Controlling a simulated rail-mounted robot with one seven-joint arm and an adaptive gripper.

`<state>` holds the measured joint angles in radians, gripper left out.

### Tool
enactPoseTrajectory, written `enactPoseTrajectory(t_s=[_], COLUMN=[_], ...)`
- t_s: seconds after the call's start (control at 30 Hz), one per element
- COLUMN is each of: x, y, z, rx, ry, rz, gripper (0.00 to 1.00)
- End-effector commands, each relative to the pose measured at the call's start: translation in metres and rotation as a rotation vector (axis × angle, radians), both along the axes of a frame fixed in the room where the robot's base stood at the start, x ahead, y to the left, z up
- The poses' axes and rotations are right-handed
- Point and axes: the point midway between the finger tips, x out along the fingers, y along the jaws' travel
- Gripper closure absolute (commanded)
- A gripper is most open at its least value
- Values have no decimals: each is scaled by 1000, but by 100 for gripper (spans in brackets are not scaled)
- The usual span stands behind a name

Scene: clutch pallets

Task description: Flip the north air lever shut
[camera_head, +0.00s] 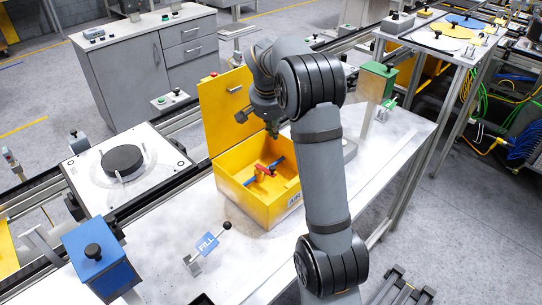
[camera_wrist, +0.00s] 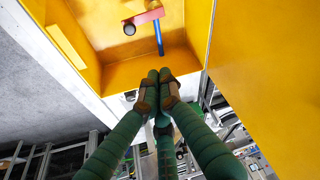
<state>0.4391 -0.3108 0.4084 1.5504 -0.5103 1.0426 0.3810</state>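A yellow box (camera_head: 234,196) labelled AIR stands on the bench with its lid (camera_head: 226,112) raised. Inside it a red lever (camera_head: 265,169) sits on a blue pipe (camera_head: 279,162), lying across the pipe's line. In the wrist view the red lever (camera_wrist: 148,16) and blue pipe (camera_wrist: 158,38) show near the top, inside the yellow box (camera_wrist: 118,68). My gripper (camera_wrist: 159,74) has its green fingers drawn together with nothing between them. In the head view my gripper (camera_head: 273,130) hangs above the box's far side, apart from the lever, partly hidden by my arm.
The raised lid stands close to my gripper's left. A FILL lever (camera_head: 226,226) and a blue box (camera_head: 98,262) are at the front left. The bench (camera_head: 375,165) right of the box is mostly clear.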

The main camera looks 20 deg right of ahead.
Motion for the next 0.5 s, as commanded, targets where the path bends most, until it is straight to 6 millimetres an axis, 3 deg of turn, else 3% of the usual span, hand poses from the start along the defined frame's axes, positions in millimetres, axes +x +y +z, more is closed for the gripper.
enactPoseTrajectory(t_s=[0.43,0.5], x=[22,17], y=[-18,-12], z=[-82,-83], rx=[1,0], ry=[7,2], rz=[5,9], gripper=[100,100])
